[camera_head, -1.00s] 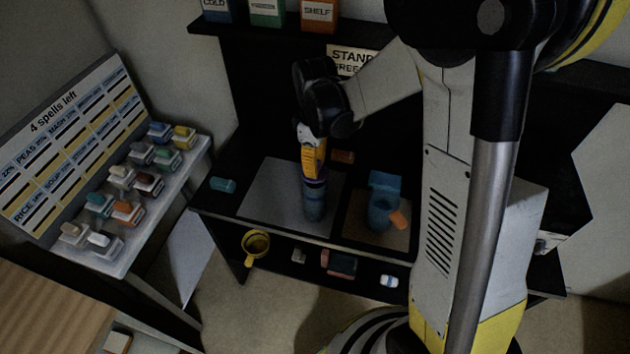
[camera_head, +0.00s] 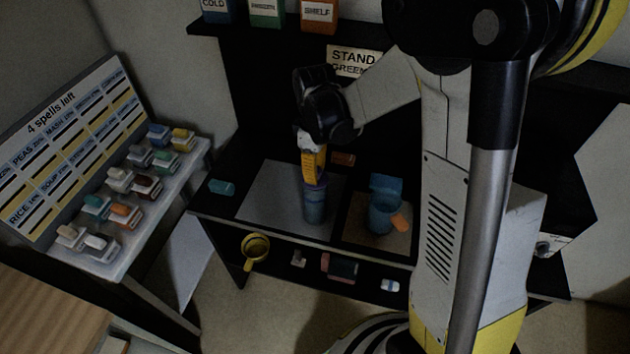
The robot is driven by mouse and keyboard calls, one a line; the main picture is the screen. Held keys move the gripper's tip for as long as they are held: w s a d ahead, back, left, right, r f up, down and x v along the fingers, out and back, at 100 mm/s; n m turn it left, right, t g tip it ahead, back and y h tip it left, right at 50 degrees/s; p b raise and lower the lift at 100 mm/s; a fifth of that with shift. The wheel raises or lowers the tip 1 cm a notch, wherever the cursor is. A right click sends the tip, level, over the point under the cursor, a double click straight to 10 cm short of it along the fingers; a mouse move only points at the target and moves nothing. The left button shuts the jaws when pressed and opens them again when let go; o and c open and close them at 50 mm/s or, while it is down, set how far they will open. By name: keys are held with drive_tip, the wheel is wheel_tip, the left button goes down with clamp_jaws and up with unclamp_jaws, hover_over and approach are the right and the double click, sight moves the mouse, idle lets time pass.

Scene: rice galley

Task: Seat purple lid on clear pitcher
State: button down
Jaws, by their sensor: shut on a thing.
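The pitcher (camera_head: 314,208) stands upright on the grey mat (camera_head: 268,195) on the black table and looks bluish in the dim light. The purple lid (camera_head: 314,186) is a thin dark purple band at the top of the pitcher, right under my gripper. My gripper (camera_head: 313,180) points straight down over the pitcher and is shut on the lid. The fingers hide much of the lid, and I cannot tell whether it is fully seated or slightly raised.
A blue container (camera_head: 384,203) with an orange piece (camera_head: 400,222) stands on a brown mat (camera_head: 365,232) to the right. A teal block (camera_head: 221,187) lies at the left. A yellow cup (camera_head: 256,247) and small items sit on the lower shelf. A rack of colored blocks (camera_head: 125,213) stands left.

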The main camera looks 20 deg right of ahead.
drive_tip(key=shift+f+b, duration=0.4)
drive_tip(key=shift+f, duration=0.05)
idle(0.3)
drive_tip(key=c, duration=1.1)
unclamp_jaws()
drive_tip(key=shift+c, duration=0.2)
wheel_tip(320, 180, up, 12)
